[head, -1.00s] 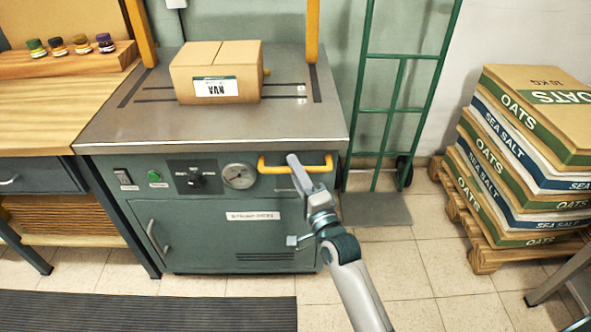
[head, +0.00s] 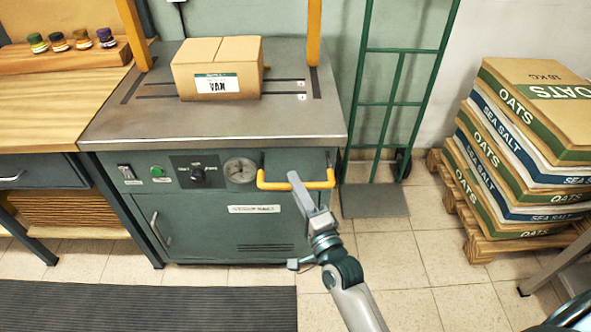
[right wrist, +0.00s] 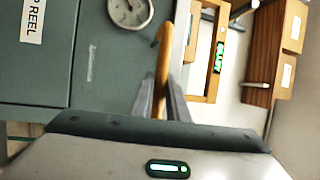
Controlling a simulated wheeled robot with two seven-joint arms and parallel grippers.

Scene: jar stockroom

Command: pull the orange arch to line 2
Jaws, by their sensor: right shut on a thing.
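The orange arch shows as a left post (head: 131,32) and a right post (head: 314,34) on the grey machine top (head: 215,124); its upper part is out of view. Its feet stand behind two dark cross lines, a farther one (head: 286,80) and a nearer one (head: 284,96). Small white tags beside them are too small to read. My right gripper (head: 296,180) is shut on the orange handle (head: 272,185) on the machine's front, which stands out from the panel. The right wrist view shows the fingers (right wrist: 160,100) around this bar (right wrist: 163,55). My left gripper is not in view.
A cardboard box (head: 217,70) sits on the machine top between the posts, over the lines. A green hand truck (head: 400,105) stands right of the machine. Stacked sacks (head: 522,150) on a pallet are farther right.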

